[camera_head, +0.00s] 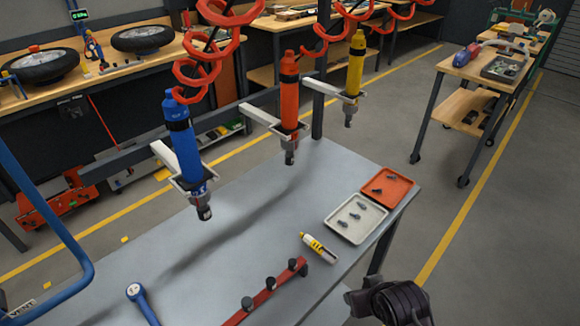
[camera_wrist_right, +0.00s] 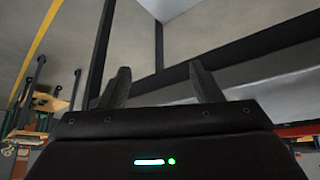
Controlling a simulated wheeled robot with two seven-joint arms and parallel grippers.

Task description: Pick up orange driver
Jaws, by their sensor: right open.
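The orange driver (camera_head: 289,95) hangs upright above the table in a white bracket, between a blue driver (camera_head: 184,145) on its left and a yellow driver (camera_head: 354,68) on its right. A red coiled hose runs above it. My right gripper (camera_head: 366,290) is at the lower right of the head view, beside the table's right edge and well apart from the orange driver. In the right wrist view its two fingers (camera_wrist_right: 160,84) stand apart with nothing between them. My left gripper is not in view.
The grey table (camera_head: 255,235) carries a red bar with black knobs (camera_head: 268,292), a marker-like tube (camera_head: 318,248), a white tray (camera_head: 340,231), an orange tray (camera_head: 400,188) and a blue-handled tool (camera_head: 137,293). A blue tube frame (camera_head: 50,220) stands at left. Floor right of the table is free.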

